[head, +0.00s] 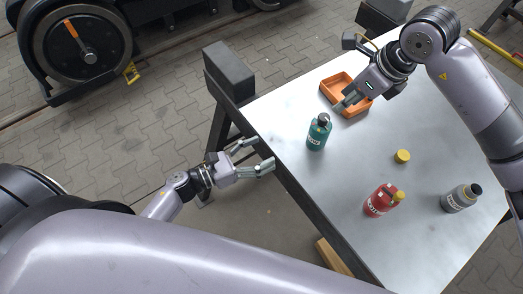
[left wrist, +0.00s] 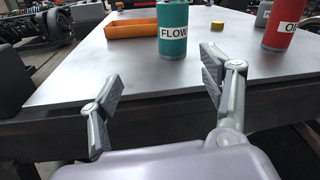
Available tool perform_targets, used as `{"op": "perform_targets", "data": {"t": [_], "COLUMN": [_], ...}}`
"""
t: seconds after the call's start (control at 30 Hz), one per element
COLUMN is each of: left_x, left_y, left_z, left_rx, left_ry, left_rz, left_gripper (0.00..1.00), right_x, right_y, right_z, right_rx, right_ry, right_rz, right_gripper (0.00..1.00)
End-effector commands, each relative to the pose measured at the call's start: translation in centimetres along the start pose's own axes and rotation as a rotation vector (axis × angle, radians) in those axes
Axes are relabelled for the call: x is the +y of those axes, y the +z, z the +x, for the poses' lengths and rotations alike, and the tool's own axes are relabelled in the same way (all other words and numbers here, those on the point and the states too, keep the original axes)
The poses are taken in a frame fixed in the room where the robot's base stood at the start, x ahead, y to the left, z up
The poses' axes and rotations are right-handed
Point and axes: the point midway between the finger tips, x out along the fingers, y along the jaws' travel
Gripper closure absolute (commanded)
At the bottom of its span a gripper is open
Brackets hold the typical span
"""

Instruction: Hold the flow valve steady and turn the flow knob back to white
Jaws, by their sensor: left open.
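The flow valve is a teal cylinder (head: 318,136) standing upright on the table, with a dark knob (head: 323,118) on top. In the left wrist view the teal cylinder (left wrist: 172,42) shows a white FLOW label, and its top is cut off. My left gripper (head: 260,154) is open and empty at the table's left edge, apart from the valve and pointing toward it; its spread fingers also show in the left wrist view (left wrist: 160,80). My right gripper (head: 345,104) is over the orange tray, up and right of the knob; its fingers look close together and their gap is unclear.
The orange tray (head: 366,107) lies behind the valve. A yellow cap (head: 402,156), a red bottle with a yellow top (head: 380,202) and a grey bottle (head: 458,199) stand to the right. The table (head: 325,185) is clear between the valve and red bottle.

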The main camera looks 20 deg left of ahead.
Motion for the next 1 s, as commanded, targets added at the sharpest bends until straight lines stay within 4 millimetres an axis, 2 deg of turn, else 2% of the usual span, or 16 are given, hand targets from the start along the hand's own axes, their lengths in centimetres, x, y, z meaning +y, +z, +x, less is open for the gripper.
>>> {"op": "perform_targets", "data": {"t": [0.03,0.17,0.33,0.43,0.57,1.0], "left_x": [-0.6,-1.5,-1.6,-1.7,-1.8,-2.5], "left_y": [0.8,1.7,1.9,1.9,2.0,2.0], "left_z": [0.1,0.2,0.6,1.5,3.7,12.5], "left_rx": [-0.005,-0.01,-0.013,-0.014,-0.015,-0.014], "left_ry": [-0.028,-0.07,-0.076,-0.076,-0.076,-0.074], "left_rz": [0.068,0.173,0.193,0.19,0.19,0.185], "left_gripper": [0.29,0.29,0.29,0.29,0.29,0.29], "right_x": [0.0,0.0,0.0,0.0,0.0,0.0], "right_y": [0.0,0.0,0.0,0.0,0.0,0.0], "right_z": [0.0,0.0,0.0,0.0,0.0,0.0], "right_rx": [0.0,0.0,0.0,0.0,0.0,0.0], "right_ry": [0.0,0.0,0.0,0.0,0.0,0.0], "right_rz": [0.0,0.0,0.0,0.0,0.0,0.0], "right_gripper": [0.67,0.67,0.67,0.67,0.67,0.67]}}
